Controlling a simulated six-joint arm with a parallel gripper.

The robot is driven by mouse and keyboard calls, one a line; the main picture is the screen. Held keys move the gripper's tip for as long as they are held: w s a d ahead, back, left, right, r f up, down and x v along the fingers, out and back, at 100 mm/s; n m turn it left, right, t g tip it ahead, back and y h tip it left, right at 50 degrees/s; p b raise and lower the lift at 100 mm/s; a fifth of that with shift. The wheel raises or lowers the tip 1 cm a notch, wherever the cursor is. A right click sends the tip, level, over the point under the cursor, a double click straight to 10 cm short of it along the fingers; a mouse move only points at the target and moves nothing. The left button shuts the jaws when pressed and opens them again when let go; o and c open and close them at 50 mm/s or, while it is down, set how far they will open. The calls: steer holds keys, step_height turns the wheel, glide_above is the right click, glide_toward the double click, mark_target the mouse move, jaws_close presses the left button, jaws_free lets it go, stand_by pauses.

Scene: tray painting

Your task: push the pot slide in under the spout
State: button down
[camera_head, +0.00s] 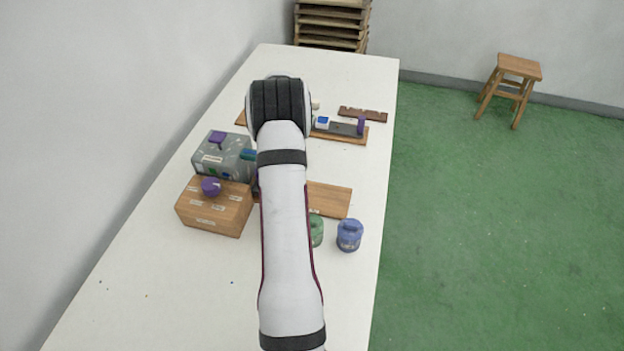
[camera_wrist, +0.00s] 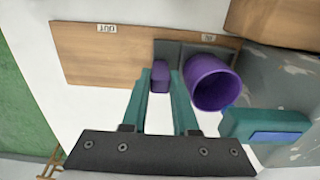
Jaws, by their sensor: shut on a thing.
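The pot slide is a dark plate (camera_wrist: 192,49) on a wooden board (camera_wrist: 100,55), at the end marked IN; the other end is marked OUT. It carries a purple pot (camera_wrist: 212,82) and a small purple handle (camera_wrist: 160,78). My gripper (camera_wrist: 160,88) has its teal fingers on either side of the handle and is shut on it. The teal spout (camera_wrist: 265,124) juts from the grey machine (camera_wrist: 285,82) beside the pot in the wrist view. The spout also shows in the head view (camera_head: 249,154). There my arm hides my gripper and most of the slide.
A wooden box (camera_head: 214,208) stands in front of the grey machine. A green jar (camera_head: 317,230) and a blue jar (camera_head: 349,236) stand near the right table edge. Another board with a slide (camera_head: 340,135) and a brown rack (camera_head: 363,114) lie farther back. The table's near left is mostly clear.

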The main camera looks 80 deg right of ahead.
steer(key=shift+w, duration=0.4)
steer(key=c, duration=1)
jaws_free()
steer(key=shift+o, duration=0.2)
steer(key=shift+s, duration=0.1)
step_height(320, 180, up, 16)
steer(key=shift+f, duration=0.1)
